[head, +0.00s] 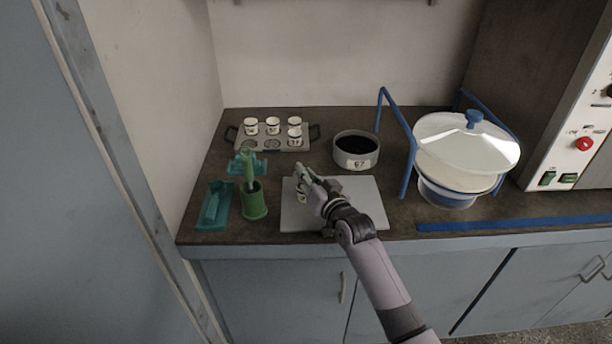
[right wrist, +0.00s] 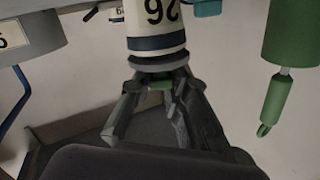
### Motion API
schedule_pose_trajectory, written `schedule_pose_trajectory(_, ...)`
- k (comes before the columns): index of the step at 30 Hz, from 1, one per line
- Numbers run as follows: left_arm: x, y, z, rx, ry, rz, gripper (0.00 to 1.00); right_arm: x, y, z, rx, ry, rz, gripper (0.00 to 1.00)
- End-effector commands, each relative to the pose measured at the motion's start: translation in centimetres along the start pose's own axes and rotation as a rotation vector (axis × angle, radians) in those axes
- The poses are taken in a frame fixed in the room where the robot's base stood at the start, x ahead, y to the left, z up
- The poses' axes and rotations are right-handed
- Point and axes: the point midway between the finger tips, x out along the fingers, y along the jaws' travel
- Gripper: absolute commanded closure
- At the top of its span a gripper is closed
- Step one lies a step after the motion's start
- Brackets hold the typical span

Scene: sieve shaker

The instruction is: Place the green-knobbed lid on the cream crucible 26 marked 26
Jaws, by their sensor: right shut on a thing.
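The cream crucible 26 (right wrist: 156,22) has a dark blue band and shows upside down in the right wrist view. In the head view the crucible (head: 301,197) stands on the grey board, partly hidden by my right gripper (head: 309,184). In the right wrist view my right gripper (right wrist: 158,100) is shut on the green knob (right wrist: 160,85) of the grey lid (right wrist: 158,62). The lid is lined up with the crucible's mouth, at or very close to the rim; I cannot tell whether it bears on it. My left gripper is not in view.
The grey board (head: 360,205) lies at the bench front. A green pot (head: 254,206) and teal holder (head: 214,205) stand left, a rack of crucibles (head: 240,142) behind.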

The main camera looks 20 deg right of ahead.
Motion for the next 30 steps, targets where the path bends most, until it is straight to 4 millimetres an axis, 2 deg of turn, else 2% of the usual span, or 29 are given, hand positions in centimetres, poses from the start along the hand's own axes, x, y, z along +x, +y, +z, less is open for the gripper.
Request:
schedule_pose_trajectory(1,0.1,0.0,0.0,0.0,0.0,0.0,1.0,-0.1,0.2,0.9,0.0,-0.017,0.004,0.82)
schedule_pose_trajectory(10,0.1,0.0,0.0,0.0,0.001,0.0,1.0,-0.1,0.3,1.4,0.001,-0.026,0.006,0.63)
schedule_pose_trajectory(19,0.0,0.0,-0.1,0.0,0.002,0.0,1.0,-0.1,0.2,1.3,0.001,-0.028,0.006,0.63)
schedule_pose_trajectory(23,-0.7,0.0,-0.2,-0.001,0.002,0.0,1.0,-0.2,-0.3,0.0,0.002,-0.026,0.005,0.63)
schedule_pose_trajectory(30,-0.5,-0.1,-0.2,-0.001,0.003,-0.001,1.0,-4.8,-0.2,-0.1,0.001,-0.021,0.005,0.63)
